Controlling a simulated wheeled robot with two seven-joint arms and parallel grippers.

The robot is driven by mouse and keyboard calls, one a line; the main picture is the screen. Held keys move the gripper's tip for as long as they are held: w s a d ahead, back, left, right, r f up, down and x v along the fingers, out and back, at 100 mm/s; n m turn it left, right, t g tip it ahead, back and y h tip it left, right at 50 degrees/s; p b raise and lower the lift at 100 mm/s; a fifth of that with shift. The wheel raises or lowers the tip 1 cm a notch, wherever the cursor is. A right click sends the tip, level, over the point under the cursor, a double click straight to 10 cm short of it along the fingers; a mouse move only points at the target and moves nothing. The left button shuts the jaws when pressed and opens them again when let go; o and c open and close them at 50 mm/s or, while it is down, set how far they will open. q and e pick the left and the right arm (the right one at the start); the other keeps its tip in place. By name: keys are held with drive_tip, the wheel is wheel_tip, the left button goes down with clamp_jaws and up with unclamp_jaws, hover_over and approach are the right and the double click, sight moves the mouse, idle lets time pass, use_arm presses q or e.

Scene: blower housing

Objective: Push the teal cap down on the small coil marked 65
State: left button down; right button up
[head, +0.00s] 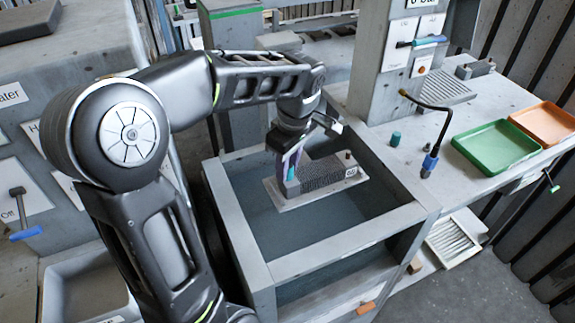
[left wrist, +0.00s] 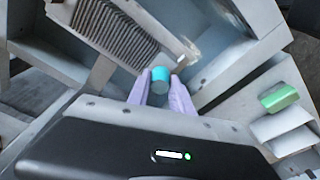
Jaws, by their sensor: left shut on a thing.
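My left gripper (head: 289,165) reaches down at the left end of a finned grey coil (head: 325,172). Its lilac fingers are shut on a teal cap (left wrist: 160,75), which shows between the fingertips in the left wrist view. The coil lies on a pale plate over an open grey tank; its fins also show in the left wrist view (left wrist: 112,32). A small label (head: 351,172) is on its right end, too small to read surely. I cannot tell whether the held cap touches the coil. My right gripper is not in view.
A second teal cap (head: 395,139) stands on the bench right of the tank (head: 335,244). A green tray (head: 496,146) and an orange tray (head: 548,122) lie farther right.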

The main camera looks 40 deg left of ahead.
use_arm(q)
drive_tip(key=shift+f, duration=0.2)
idle(0.4)
idle(0.3)
drive_tip(key=c, duration=1.1)
unclamp_jaws()
drive_tip(key=r, duration=0.5)
drive_tip(key=d+r, duration=0.1)
drive_tip(key=r, duration=0.2)
drive_tip(key=shift+f, duration=0.1)
